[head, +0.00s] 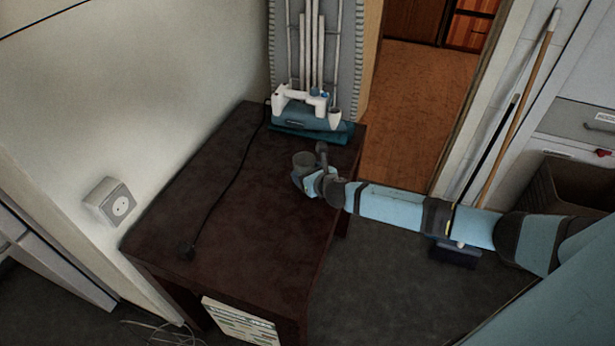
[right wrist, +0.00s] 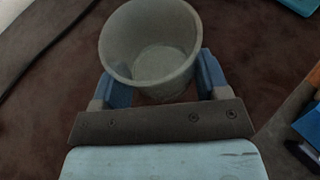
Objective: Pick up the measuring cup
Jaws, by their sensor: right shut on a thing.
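The measuring cup (head: 303,160) is a small grey-green translucent cup over the right part of the dark brown table (head: 215,205). In the right wrist view the cup (right wrist: 150,50) is upright and empty, with its round mouth facing the camera. My right gripper (head: 305,178) reaches it from the right. Its two blue fingers (right wrist: 165,85) are on either side of the cup and shut on it. I cannot tell whether the cup's base touches the table. My left gripper is not in view.
A white and teal device (head: 310,122) stands at the table's back edge. A black cord (head: 232,185) with a plug lies across the table. A wall socket (head: 110,203) is at the left. A broom and a brown bin (head: 570,185) are at the right. The table's left half is mostly clear.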

